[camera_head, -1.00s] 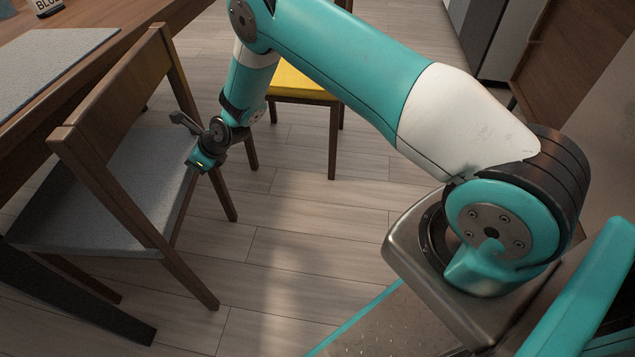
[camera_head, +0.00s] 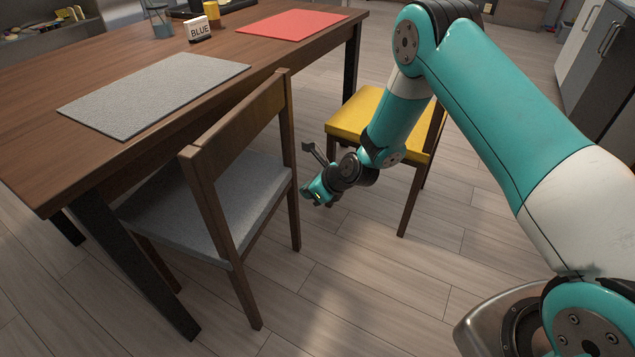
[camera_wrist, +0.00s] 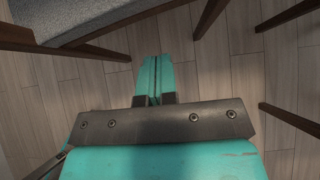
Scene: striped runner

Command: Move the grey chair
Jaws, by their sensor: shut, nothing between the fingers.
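The grey chair (camera_head: 215,205) has a brown wooden frame and a grey seat. It stands upright at the long side of the wooden table, its seat partly under the tabletop and its backrest toward me. My gripper (camera_head: 318,193) is just right of the chair, beside its right legs, at about seat height and apart from it. In the wrist view my gripper (camera_wrist: 153,80) is shut and empty, pointing at bare floor. The edge of the grey seat (camera_wrist: 95,18) shows at the upper left there.
A yellow-seated chair (camera_head: 360,112) stands close behind my gripper. Open wooden floor (camera_head: 350,285) lies in front and right of the grey chair.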

